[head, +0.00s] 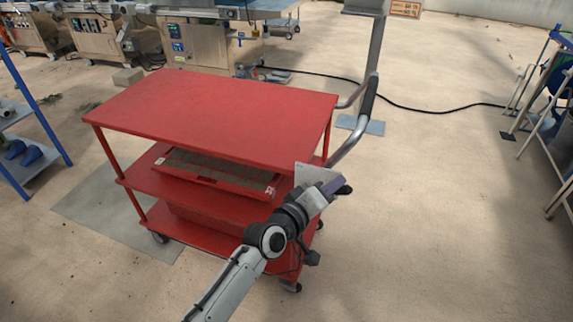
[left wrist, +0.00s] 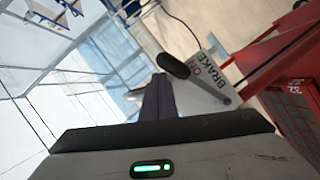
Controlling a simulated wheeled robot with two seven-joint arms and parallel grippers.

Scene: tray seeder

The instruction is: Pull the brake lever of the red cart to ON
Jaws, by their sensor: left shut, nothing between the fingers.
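The red cart (head: 215,105) stands in the middle of the head view. In the left wrist view, a pale brake plate (left wrist: 215,68) on its side carries the word BRAKE and smaller red lettering that is hard to read. The brake lever (left wrist: 205,84) is a grey bar ending in a black knob (left wrist: 173,66). My left gripper (head: 336,186) is at the cart's right end, by the plate. In the left wrist view, its dark fingers (left wrist: 158,95) are shut with nothing between them, close to the knob. I cannot tell whether they touch it. My right gripper is not in view.
The cart's middle shelf holds a tray (head: 218,172). A curved grey handle (head: 352,148) rises at its right end, near a post on a blue foot (head: 362,125). A blue rack (head: 35,130) stands left. The floor to the right is open.

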